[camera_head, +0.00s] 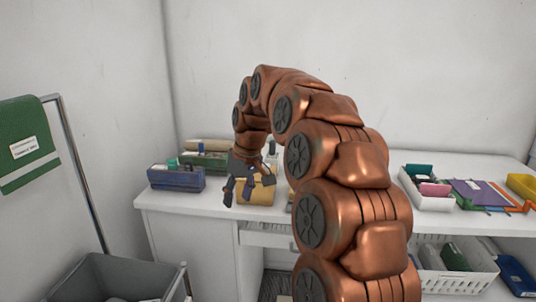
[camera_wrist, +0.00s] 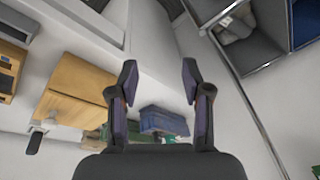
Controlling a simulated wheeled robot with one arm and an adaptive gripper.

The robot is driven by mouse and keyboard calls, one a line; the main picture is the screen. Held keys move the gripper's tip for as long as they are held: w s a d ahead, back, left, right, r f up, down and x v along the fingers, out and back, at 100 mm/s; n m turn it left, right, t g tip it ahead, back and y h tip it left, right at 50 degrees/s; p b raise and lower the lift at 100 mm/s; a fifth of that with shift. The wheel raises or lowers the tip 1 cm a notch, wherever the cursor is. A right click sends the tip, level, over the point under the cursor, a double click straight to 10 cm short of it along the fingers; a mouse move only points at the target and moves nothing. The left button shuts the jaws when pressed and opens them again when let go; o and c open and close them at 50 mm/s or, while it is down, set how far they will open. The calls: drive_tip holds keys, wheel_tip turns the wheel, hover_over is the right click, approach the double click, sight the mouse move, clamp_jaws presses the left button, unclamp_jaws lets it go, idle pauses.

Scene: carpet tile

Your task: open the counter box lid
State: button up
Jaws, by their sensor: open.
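A tan wooden-looking box (camera_head: 262,193) sits on the white counter (camera_head: 220,205), left of my arm in the head view. Its top looks closed, and part of it is hidden behind my gripper. In the wrist view the tan box (camera_wrist: 85,88) lies left of the fingers, with a small grey and black fitting (camera_wrist: 36,138) at its lower left corner. My gripper (camera_head: 238,191) is open, at the box's left front in the head view. In the wrist view the open fingers (camera_wrist: 159,82) have nothing between their tips and are apart from the box.
A blue case (camera_head: 176,180) and a green case (camera_head: 206,161) stand left of the tan box. A white tray (camera_head: 428,198) and coloured flat items (camera_head: 482,193) lie on the right counter. A grey bin (camera_head: 112,277) and a rail with green cloth (camera_head: 25,140) stand at left.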

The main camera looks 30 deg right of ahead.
drive_tip(key=w+d+r+t+p, duration=0.1)
drive_tip(key=w+d+r, duration=0.1)
drive_tip(key=w+d, duration=0.15)
drive_tip(key=w+d+r+p, duration=0.1)
drive_tip(key=w+d+r, duration=0.2)
drive_tip(key=d, duration=0.2)
drive_tip(key=t+h+p, duration=0.1)
drive_tip(key=p, duration=0.1)
approach(267, 164)
drive_tip(key=shift+m, duration=0.4)
drive_tip(key=shift+p+x, duration=0.7)
drive_tip(key=shift+x, duration=3.55)
drive_tip(key=shift+s, duration=0.15)
clamp_jaws()
